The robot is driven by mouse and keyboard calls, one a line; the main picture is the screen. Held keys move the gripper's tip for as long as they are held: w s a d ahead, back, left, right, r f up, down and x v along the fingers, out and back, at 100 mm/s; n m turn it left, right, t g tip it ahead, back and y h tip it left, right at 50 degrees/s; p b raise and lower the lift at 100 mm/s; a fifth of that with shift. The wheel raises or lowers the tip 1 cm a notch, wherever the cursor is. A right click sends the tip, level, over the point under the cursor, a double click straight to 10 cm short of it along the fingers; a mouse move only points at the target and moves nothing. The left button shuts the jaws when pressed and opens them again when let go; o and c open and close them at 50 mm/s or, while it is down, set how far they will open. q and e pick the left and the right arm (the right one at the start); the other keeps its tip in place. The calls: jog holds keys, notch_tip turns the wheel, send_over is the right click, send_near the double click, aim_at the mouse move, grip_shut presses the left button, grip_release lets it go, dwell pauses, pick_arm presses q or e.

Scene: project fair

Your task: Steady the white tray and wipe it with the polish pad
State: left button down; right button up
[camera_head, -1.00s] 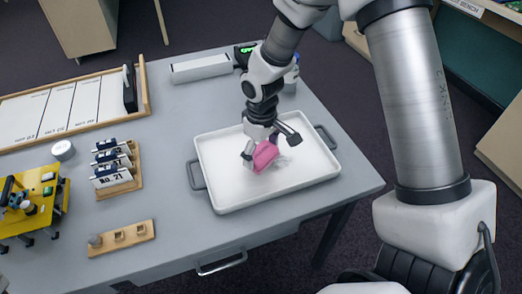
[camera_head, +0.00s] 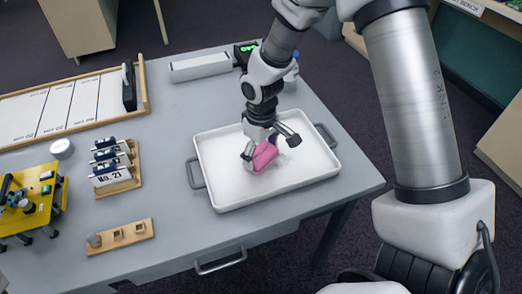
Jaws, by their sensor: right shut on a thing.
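The white tray (camera_head: 228,196) lies flat on the grey table, with a dark grey handle at each of its left and right ends. My right gripper (camera_head: 264,150) reaches down over the middle of the tray and is shut on the pink polish pad (camera_head: 265,158). The pad is tilted and low over the tray floor; I cannot tell whether it touches. A faint greyish patch shows on the tray floor right of the pad, partly behind the gripper. My left gripper is not in view.
Left of the tray on the grey table (camera_head: 180,230) stand a wooden rack (camera_head: 120,185) with labelled pieces, a wooden block strip (camera_head: 120,236) and a yellow stand (camera_head: 42,220). A long white box (camera_head: 200,68) lies behind. The table's front right corner is bare.

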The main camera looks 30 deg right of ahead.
jog(key=shift+f, duration=0.65)
